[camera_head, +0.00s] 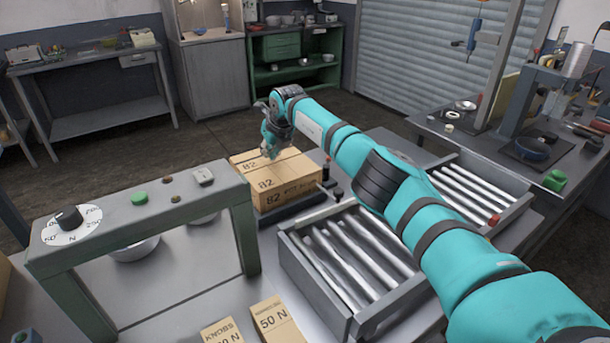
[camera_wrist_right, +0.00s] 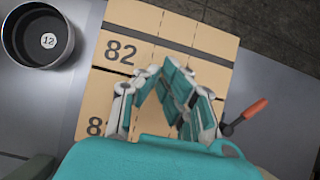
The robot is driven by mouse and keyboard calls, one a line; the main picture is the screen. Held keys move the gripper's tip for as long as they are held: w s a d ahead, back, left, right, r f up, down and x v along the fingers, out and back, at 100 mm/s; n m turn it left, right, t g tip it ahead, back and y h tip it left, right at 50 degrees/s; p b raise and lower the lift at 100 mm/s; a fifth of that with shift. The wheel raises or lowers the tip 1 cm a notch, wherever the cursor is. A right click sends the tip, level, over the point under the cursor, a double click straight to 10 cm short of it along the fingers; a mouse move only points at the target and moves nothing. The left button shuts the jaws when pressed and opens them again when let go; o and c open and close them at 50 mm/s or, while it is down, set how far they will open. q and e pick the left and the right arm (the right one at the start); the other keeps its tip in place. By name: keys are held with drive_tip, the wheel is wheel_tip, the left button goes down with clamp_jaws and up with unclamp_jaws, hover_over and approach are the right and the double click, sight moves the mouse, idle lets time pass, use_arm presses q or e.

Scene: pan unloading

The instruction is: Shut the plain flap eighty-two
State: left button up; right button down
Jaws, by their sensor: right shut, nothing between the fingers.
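A cardboard box (camera_head: 290,195) marked 82 stands on the grey bench beyond the green frame. Its top looks roughly flat, with 82 printed on the top and on the side. In the right wrist view the box (camera_wrist_right: 178,27) shows a top panel with 82 and seams running across it. A second number lower down is partly hidden by my gripper. My right gripper (camera_head: 270,150) is over the far left part of the box top. In the right wrist view the gripper (camera_wrist_right: 163,72) has its fingertips together and empty. I cannot tell whether it touches the cardboard. My left gripper is not in view.
A green frame with a dial (camera_head: 68,218) stands at the left. A tray of metal rods (camera_head: 350,262) is right of the box under my arm. A screwdriver-like tool with an orange handle (camera_wrist_right: 247,113) lies by the box. A dark bowl (camera_wrist_right: 37,35) is left.

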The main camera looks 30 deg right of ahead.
drive_tip(key=shift+r, duration=0.1)
drive_tip(key=shift+s+r+p, duration=0.2)
drive_tip(key=shift+r+p, duration=0.35)
drive_tip(key=shift+r, duration=0.55)
wheel_tip(320, 180, up, 9)
hover_over(282, 175)
drive_tip(key=shift+r, duration=0.15)
